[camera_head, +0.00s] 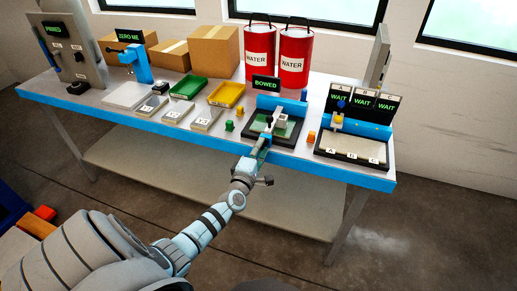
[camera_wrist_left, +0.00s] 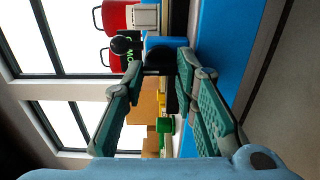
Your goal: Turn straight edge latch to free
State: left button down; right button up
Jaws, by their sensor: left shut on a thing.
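The station with the green BOWED sign (camera_head: 265,84) stands on the table. It has a blue back, a dark frame around a green plate (camera_head: 286,131), and a small upright part with a pale block (camera_head: 281,120). My left gripper (camera_head: 264,144) is at the front left of this frame. In the left wrist view its teal fingers (camera_wrist_left: 163,68) close at their tips around a small dark part, which I take for the straight edge latch (camera_wrist_left: 157,71). The fingers hide most of it, so its angle cannot be told. My right gripper is not in view.
A station with three WAIT signs (camera_head: 365,104) and a pale tray stands to the right. A small orange block (camera_head: 311,137) lies between the stations.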

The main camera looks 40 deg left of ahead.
pick_arm(q)
jog(key=c, duration=1.3)
grip_release()
jog(key=shift+s, duration=0.15)
jog(key=v, duration=1.2)
jog(key=shift+f, duration=0.1)
